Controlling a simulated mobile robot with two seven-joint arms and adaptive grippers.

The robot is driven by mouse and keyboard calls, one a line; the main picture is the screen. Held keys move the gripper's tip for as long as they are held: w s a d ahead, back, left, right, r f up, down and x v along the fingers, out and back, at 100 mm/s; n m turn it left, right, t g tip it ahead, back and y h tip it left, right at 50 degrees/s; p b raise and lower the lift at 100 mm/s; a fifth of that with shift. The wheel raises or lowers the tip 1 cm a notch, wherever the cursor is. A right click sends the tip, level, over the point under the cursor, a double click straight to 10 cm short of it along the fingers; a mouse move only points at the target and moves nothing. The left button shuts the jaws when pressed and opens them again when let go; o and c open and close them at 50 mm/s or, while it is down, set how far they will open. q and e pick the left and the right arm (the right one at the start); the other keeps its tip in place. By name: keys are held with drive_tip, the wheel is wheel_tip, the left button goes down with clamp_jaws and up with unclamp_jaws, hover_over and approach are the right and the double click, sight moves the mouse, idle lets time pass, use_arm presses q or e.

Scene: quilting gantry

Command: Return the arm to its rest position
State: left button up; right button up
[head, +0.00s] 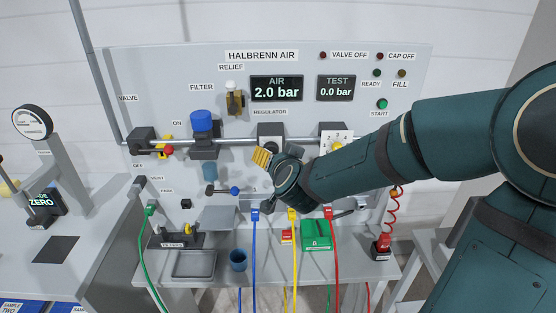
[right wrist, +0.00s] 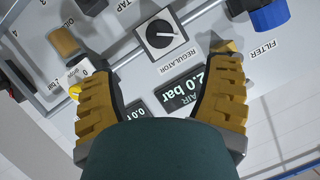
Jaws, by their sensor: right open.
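My right arm comes in from the right in the head view and reaches across the front of the panel. My right gripper (head: 263,158) shows its yellow fingers just in front of the regulator, partly hiding it. In the right wrist view the two fingers of the gripper (right wrist: 160,66) are spread wide with nothing between them. The black regulator knob (right wrist: 160,34) on its white plate lies beyond the fingertips, apart from them. The AIR display (head: 277,89) reads 2.0 bar and the TEST display (head: 336,88) reads 0.0 bar. My left gripper is not in view.
A horizontal pipe (head: 232,141) runs along the panel, with the blue-capped filter (head: 202,122) and the red-handled valve (head: 145,145) on the left. Blue, yellow and red hoses hang below my arm. A blue cup (head: 238,260) and a tray (head: 194,264) sit on the shelf.

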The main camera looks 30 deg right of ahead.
idle(0.3)
drive_tip(key=s+a+f+n+g+y+b, duration=0.15)
drive_tip(key=a+f, duration=0.25)
drive_tip(key=f, duration=0.6)
drive_tip(key=a+f+n+g+y+b, duration=0.25)
drive_tip(key=a+f, duration=0.25)
drive_tip(key=f, duration=0.4)
drive_tip(key=a+f+n+g+y+b, duration=0.15)
drive_tip(key=a+f, duration=0.25)
drive_tip(key=f, duration=0.6)
drive_tip(key=s+a+f+n+g+y+b, duration=0.1)
drive_tip(key=s+a+f+g+b, duration=0.1)
drive_tip(key=s+a+f, duration=0.3)
drive_tip(key=s+a+f+n+g+y+b, duration=0.1)
drive_tip(key=s+a+f+g+y+b, duration=0.1)
drive_tip(key=s+a+f, duration=0.3)
drive_tip(key=s+f+g+b, duration=0.1)
drive_tip(key=s+f, duration=0.3)
drive_tip(key=f, duration=0.5)
drive_tip(key=shift+a, duration=0.15)
